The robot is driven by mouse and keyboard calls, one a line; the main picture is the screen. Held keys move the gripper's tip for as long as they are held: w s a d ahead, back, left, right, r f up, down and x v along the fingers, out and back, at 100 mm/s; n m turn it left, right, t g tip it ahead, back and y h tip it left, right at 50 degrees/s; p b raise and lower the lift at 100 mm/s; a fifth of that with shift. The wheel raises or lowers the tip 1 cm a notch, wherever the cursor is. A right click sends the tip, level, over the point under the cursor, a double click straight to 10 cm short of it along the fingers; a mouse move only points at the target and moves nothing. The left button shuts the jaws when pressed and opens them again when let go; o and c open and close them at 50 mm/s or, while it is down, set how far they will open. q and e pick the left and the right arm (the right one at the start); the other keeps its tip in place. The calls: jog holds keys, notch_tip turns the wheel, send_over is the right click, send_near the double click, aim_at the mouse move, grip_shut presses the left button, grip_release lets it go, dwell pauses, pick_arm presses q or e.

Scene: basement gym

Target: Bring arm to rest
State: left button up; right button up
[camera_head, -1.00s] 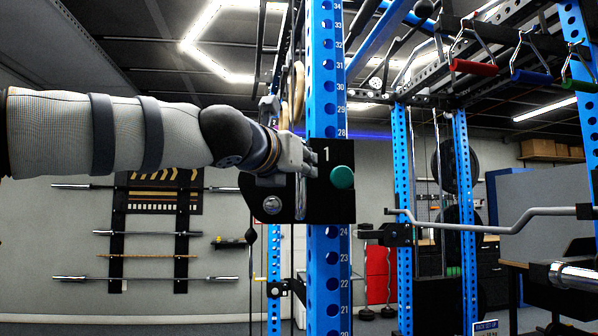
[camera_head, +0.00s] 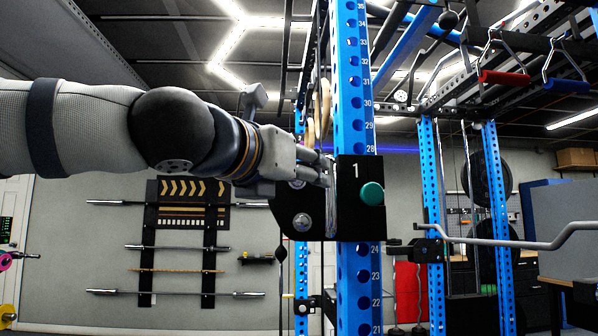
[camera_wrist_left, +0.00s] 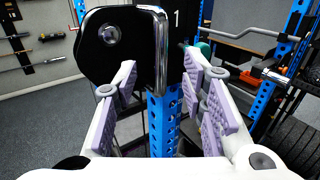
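My left gripper (camera_head: 325,170) reaches in from the left at the black bracket (camera_head: 360,215) marked "1" on a blue rack upright (camera_head: 357,285). In the left wrist view its two fingers are spread wide, with the gap (camera_wrist_left: 160,72) in front of the bracket. A chrome bar on the bracket's edge (camera_wrist_left: 160,60) lies between the finger lines; contact with it cannot be told. The fingers do not close on anything. A green knob (camera_head: 372,193) sits on the bracket's right side. My right gripper is not in view.
A bent grey bar (camera_head: 510,242) sticks out at the right. Red (camera_head: 503,77) and blue (camera_head: 566,86) handles hang at upper right. Barbells (camera_head: 175,293) hang on the back wall. Grey floor shows free at the left in the left wrist view (camera_wrist_left: 50,125).

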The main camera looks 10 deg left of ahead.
pick_arm(q)
jog(key=shift+s+a+f, duration=0.1)
jog(key=shift+s+a, duration=0.05)
jog(key=shift+s, duration=0.35)
